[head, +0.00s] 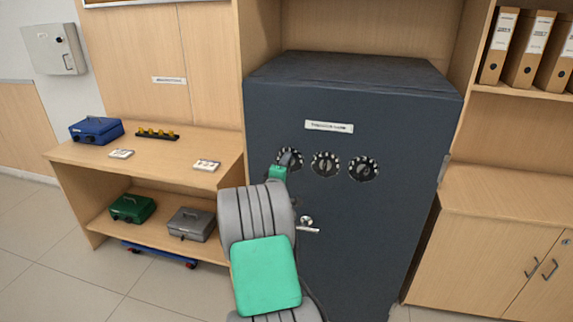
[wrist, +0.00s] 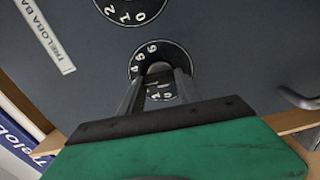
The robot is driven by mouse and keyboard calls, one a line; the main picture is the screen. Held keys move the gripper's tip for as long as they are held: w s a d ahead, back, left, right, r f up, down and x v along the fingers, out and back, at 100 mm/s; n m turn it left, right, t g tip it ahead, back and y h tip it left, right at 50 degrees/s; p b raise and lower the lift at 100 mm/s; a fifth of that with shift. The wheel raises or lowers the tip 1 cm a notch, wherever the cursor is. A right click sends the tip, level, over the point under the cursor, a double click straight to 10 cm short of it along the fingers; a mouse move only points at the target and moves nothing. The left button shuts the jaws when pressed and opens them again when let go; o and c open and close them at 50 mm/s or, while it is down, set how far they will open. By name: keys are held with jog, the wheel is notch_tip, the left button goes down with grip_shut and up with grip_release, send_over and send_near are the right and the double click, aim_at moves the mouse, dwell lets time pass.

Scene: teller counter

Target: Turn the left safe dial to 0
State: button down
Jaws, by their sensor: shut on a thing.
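The dark grey safe (head: 350,105) has a row of three round black dials with white numbers on its door. The left safe dial (head: 298,161) is partly covered by my gripper (head: 287,159) in the head view. In the wrist view, my gripper (wrist: 160,84) has its two fingers shut on the knob of the left dial (wrist: 141,62). Some white digits show around its rim, but the fingers hide part of the dial. I cannot tell which number it is set to.
The middle dial (head: 325,164) is close to the right of my gripper, with the right dial (head: 363,168) beyond. A silver door handle (head: 307,226) sits below. A wooden desk (head: 75,153) with cash boxes stands left; a wooden cabinet (head: 500,215) stands right.

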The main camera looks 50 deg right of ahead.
jog(key=n+p, duration=0.4)
jog(key=n, duration=0.5)
jog(key=n+p, duration=0.5)
jog(key=n, duration=0.4)
jog(key=shift+f+n+p, duration=0.2)
jog(key=shift+n+p, duration=0.1)
jog(key=shift+n, duration=0.1)
dwell(0.3)
jog(key=c, duration=0.8)
grip_release()
jog(key=shift+c, duration=0.2)
jog(key=shift+f, duration=0.1)
jog(key=b+v, duration=0.1)
jog(key=v, duration=0.6)
jog(key=shift+s+a+b, duration=0.2)
jog(key=shift+a+b, duration=0.15)
